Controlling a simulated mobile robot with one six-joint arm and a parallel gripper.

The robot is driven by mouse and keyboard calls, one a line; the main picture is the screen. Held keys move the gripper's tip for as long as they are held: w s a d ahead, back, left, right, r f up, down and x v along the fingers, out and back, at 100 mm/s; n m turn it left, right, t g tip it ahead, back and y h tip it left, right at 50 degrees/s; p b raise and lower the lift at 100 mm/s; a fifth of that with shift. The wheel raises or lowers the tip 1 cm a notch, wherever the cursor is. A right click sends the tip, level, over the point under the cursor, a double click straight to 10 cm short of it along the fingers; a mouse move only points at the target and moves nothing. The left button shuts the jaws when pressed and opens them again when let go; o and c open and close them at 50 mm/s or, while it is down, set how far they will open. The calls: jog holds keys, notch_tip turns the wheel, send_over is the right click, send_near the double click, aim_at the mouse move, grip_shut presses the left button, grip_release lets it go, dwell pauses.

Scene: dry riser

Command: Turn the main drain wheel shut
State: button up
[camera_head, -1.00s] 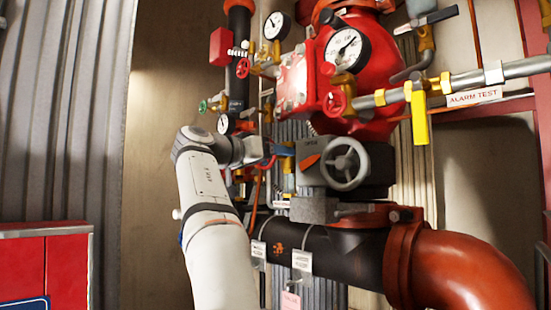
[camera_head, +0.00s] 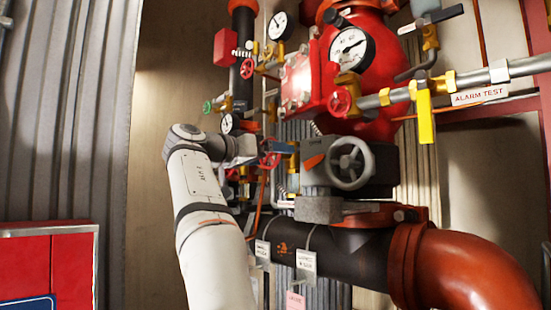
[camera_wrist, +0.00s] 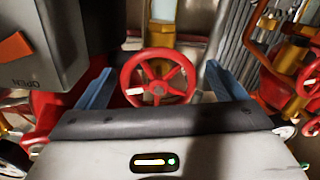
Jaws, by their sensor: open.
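A red spoked handwheel (camera_wrist: 158,88), taken as the main drain wheel, faces me in the middle of the wrist view. A small pale tag shows at its left side. My gripper (camera_wrist: 160,82) is open, with one blue finger on each side of the wheel and a visible gap to the rim on both sides. How far the fingertips reach in depth is unclear. In the head view the red wheel (camera_head: 269,160) shows small and partly hidden at the end of my white arm, left of the grey valve box.
A grey valve box with a grey handwheel (camera_head: 350,163) stands close on the right; its side marked OPEN (camera_wrist: 30,60) fills the wrist view's upper left. Another red handwheel (camera_wrist: 312,80) is at right. A black pipe (camera_head: 335,255) runs below.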

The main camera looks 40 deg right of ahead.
jog(key=a, duration=0.5)
jog(key=shift+s+a, duration=0.2)
jog(key=shift+a, duration=0.05)
